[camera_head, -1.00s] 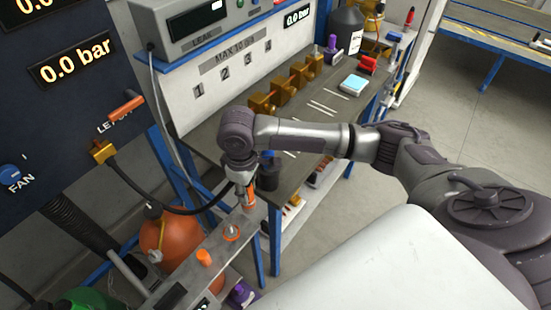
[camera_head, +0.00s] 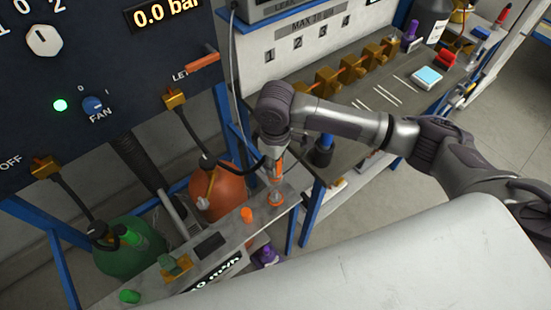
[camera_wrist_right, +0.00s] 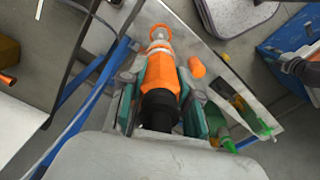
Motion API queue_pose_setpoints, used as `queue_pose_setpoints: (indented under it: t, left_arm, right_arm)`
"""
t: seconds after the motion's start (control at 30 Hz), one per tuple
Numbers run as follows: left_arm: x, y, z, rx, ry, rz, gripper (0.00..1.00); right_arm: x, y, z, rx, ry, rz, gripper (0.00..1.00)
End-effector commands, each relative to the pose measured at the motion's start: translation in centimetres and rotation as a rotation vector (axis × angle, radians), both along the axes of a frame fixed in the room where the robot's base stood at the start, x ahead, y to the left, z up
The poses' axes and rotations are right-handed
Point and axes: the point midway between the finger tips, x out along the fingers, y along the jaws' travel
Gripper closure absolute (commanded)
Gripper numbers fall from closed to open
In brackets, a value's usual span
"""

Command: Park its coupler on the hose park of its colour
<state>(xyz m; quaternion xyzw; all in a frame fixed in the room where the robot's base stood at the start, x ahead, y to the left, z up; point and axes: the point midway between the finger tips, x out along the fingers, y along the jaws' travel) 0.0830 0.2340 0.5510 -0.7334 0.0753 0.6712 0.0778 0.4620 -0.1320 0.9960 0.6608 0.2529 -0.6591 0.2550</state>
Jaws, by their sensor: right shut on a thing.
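My right gripper (camera_head: 276,172) is shut on the orange coupler (camera_wrist_right: 161,72), which has a black collar. The coupler points down toward the orange hose park (camera_head: 275,200) on the grey shelf (camera_head: 210,268). In the right wrist view the orange ring of the park (camera_wrist_right: 160,32) lies just beyond the coupler's tip; I cannot tell whether they touch. A black hose (camera_head: 190,130) runs from the panel to the gripper area. My left gripper is not in view.
A loose-looking orange cap (camera_head: 246,214) stands left of the park. A green fitting (camera_head: 175,265) and green cap (camera_head: 129,296) are further left. Orange (camera_head: 220,192) and green (camera_head: 130,250) tanks stand behind the shelf. A workbench (camera_head: 372,95) is at the right.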

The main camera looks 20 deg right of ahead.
Motion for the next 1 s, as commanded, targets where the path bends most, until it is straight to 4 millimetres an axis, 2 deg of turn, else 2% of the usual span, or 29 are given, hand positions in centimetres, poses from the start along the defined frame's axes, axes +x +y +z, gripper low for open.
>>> queue_pose_setpoints:
  t: [0.53, 0.7, 1.0]
  left_arm:
    - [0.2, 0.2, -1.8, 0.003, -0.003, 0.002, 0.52]
    - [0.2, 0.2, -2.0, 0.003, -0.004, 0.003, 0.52]
    - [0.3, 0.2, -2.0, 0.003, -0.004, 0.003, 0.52]
  right_arm:
    - [0.0, 0.0, -5.1, 0.0, 0.0, 0.0, 1.0]
    - [0.0, 0.0, -5.7, 0.001, -0.001, 0.001, 1.0]
    - [0.0, 0.0, -5.8, 0.001, -0.001, 0.001, 1.0]
